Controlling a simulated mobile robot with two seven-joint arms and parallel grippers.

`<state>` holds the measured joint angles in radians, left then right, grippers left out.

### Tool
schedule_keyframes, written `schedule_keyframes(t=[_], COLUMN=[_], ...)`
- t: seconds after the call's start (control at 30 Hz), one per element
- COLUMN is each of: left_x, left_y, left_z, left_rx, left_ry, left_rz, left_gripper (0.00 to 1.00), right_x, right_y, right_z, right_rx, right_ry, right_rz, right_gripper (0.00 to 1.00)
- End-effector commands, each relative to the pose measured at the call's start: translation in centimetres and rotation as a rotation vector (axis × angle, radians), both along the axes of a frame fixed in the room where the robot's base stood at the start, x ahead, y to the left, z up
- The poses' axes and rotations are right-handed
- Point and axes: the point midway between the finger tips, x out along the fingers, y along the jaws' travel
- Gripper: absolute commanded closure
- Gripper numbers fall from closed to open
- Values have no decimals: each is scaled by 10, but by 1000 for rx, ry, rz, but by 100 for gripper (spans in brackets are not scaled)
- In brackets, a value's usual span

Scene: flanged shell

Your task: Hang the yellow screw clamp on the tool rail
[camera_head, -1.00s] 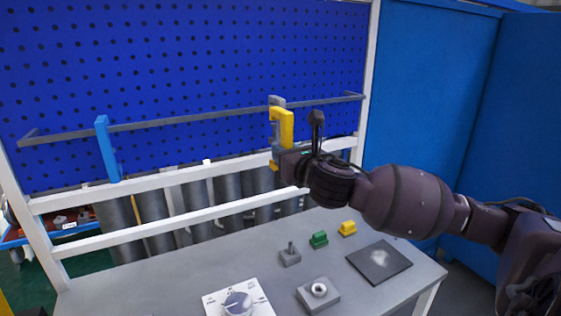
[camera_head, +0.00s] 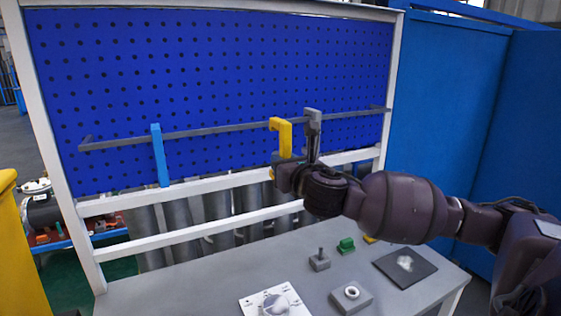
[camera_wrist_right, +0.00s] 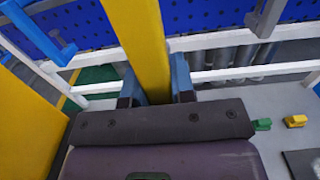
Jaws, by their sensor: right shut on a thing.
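The yellow screw clamp (camera_head: 285,138) is upright in my right gripper (camera_head: 284,174), which is shut on its lower part. In the right wrist view the clamp (camera_wrist_right: 138,45) rises between the two fingers (camera_wrist_right: 157,88); its top is out of that view. The grey tool rail (camera_head: 215,131) runs across the front of the blue pegboard. In the head view the clamp's hooked top overlaps the rail; I cannot tell whether it is in front of it or over it. My left gripper is not in view.
A blue clamp (camera_head: 159,155) hangs on the rail to the left. A grey clamp (camera_head: 313,122) hangs close to the right of the yellow one. On the table below are a green block (camera_head: 346,245), a grey post block (camera_head: 320,260), a nut block (camera_head: 351,297) and a dark mat (camera_head: 405,264).

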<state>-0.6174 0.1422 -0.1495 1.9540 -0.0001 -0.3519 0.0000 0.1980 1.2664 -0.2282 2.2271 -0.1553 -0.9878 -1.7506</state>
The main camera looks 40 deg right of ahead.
Motion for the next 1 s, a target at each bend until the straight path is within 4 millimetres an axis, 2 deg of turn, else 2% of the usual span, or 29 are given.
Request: schedule_keyframes(t=[0.27,1.0], left_x=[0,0], left_y=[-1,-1], left_z=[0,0], left_rx=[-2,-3], left_ry=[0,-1], left_rz=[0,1], left_gripper=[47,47], right_x=[8,52], right_y=[-5,-15], right_z=[0,0], right_rx=[-1,0], right_ry=[-3,-3], right_rz=[-15,-14], right_gripper=[100,100])
